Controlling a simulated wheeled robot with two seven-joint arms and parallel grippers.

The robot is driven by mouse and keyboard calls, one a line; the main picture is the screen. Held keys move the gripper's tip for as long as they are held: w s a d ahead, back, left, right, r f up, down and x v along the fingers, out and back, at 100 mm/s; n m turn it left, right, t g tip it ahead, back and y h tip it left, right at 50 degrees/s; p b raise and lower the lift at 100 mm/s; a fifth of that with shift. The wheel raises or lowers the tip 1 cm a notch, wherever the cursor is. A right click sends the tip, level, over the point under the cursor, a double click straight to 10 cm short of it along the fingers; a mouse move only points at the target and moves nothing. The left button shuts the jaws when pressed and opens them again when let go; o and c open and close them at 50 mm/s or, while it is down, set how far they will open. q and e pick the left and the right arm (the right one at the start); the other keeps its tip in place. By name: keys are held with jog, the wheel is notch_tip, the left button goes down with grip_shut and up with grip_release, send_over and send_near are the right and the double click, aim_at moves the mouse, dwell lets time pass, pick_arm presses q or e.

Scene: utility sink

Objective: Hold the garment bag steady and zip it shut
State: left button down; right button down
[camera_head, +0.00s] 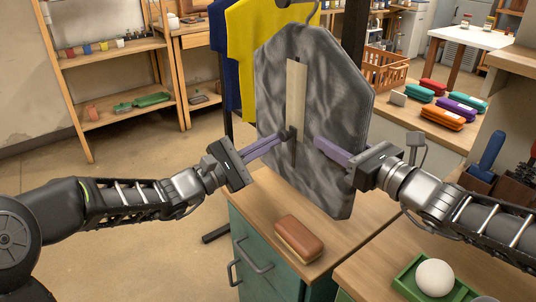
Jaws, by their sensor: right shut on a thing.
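The grey garment bag (275,85) hangs upright in the middle of the head view, from a hook at the top. A pale strip (297,90) shows down its upper middle, with a dark zip line (295,156) below. A small dark zip slider (291,133) sits at the strip's lower end. My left gripper (282,138) has its purple fingertips at the slider; their gap is too small to judge. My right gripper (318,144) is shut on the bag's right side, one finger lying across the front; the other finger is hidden.
Yellow (244,45) and blue shirts hang behind the bag. A brown brush-like block (298,239) lies on the green cabinet below. A green tray (408,281) with a white ball (435,277) is at lower right. Coloured cases (442,117) and an orange crate (385,70) stand behind.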

pick_arm(q)
notch_tip(320, 180, up, 17)
jog(key=shift+s+f, duration=0.15)
jog(key=shift+f, duration=0.05)
jog(key=shift+a+f, duration=0.1)
pick_arm(e)
jog(key=shift+f, duration=0.1)
pick_arm(q)
jog(key=s+a+f, duration=0.4)
jog(key=a, duration=0.5)
jog(key=shift+s+a+f, duration=0.2)
jog(key=shift+a+f, duration=0.15)
jog(key=shift+a, duration=0.05)
pick_arm(e)
jog(key=c, duration=0.8)
grip_release()
